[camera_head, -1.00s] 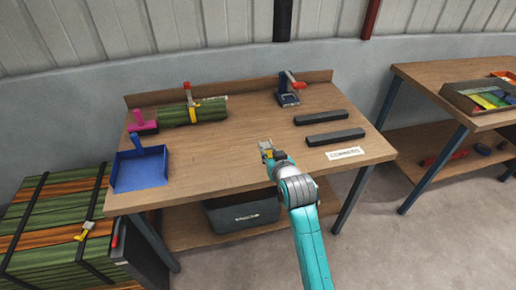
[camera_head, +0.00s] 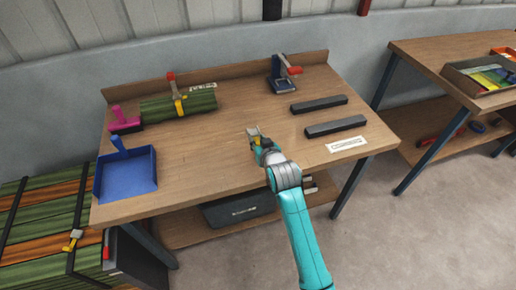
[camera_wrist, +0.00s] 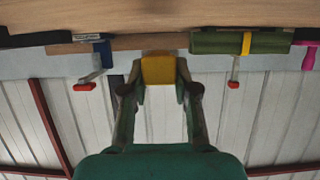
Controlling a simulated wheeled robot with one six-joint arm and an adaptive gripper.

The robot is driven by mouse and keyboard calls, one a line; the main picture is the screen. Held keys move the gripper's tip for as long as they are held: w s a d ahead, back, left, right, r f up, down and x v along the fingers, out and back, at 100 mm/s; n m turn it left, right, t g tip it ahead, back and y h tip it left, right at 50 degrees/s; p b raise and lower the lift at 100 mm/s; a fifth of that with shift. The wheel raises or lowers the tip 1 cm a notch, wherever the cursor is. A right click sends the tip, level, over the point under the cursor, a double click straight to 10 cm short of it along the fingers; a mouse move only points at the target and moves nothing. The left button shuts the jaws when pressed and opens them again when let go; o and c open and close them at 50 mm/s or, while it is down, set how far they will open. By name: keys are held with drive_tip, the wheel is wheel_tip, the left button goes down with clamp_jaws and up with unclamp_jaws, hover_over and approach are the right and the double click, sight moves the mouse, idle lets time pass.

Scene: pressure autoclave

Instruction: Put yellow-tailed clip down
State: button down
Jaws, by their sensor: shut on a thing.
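My gripper (camera_head: 254,133) is over the middle of the wooden workbench (camera_head: 220,155), shut on a small clip. The clip's yellow tail (camera_wrist: 158,70) shows between the fingertips in the wrist view, where the gripper (camera_wrist: 158,88) points toward the bench edge and wall. The rest of the clip is mostly hidden by the fingers. I cannot tell whether it touches the bench top.
A green bundle (camera_head: 160,108) with a red-and-yellow clamp lies back left. A blue dustpan (camera_head: 127,178) and a pink brush (camera_head: 125,124) are at left. A dark press with a red handle (camera_head: 282,80), two black bars (camera_head: 335,126) and a label card (camera_head: 346,144) are at right. The bench middle is clear.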

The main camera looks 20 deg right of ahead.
drive_tip(key=shift+f, duration=2.05)
drive_tip(key=shift+f, duration=0.15)
drive_tip(key=c, duration=0.9)
unclamp_jaws()
drive_tip(key=v, duration=1.2)
drive_tip(key=shift+r, duration=0.2)
